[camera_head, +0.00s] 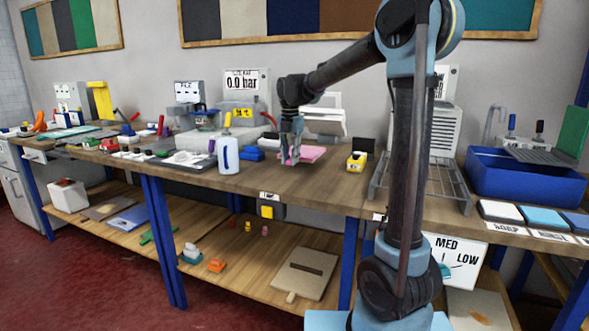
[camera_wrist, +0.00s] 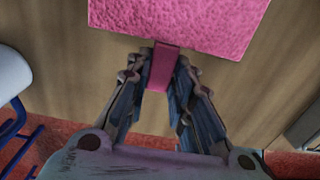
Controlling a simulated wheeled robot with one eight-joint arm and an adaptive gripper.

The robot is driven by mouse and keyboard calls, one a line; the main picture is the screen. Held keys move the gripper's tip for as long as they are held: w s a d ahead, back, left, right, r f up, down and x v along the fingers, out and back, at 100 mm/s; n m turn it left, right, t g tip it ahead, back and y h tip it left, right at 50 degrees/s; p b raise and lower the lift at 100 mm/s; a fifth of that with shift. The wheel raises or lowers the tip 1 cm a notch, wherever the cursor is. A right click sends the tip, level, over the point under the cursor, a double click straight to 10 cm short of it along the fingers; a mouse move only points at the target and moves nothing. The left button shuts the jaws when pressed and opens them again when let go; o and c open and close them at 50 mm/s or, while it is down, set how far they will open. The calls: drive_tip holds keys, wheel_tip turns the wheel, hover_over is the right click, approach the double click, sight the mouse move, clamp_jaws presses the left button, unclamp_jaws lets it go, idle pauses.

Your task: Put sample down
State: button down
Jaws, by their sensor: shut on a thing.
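The sample is a pink, rough-textured piece with a narrow pink tab. It is at the bench top (camera_head: 330,183) in the head view (camera_head: 313,153), near the middle of the bench. In the wrist view the sample (camera_wrist: 185,22) fills the upper middle. My gripper (camera_head: 290,158) is shut on the tab, which shows between the fingers in the wrist view (camera_wrist: 163,68). The sample's main part extends beyond the fingertips. I cannot tell whether its underside touches the wood.
A white bottle (camera_head: 228,157) with a yellow top and a blue block (camera_head: 251,153) stand left of my gripper. A yellow device (camera_head: 356,161) stands to the right, before a wire rack (camera_head: 440,185). A blue basin (camera_head: 520,182) is farther right. Bare wood lies in front.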

wheel_tip(320, 180, down, 4)
drive_tip(key=shift+a+f, duration=0.1)
drive_tip(key=c, duration=1.4)
unclamp_jaws()
wheel_tip(320, 180, up, 12)
drive_tip(key=shift+r, duration=0.1)
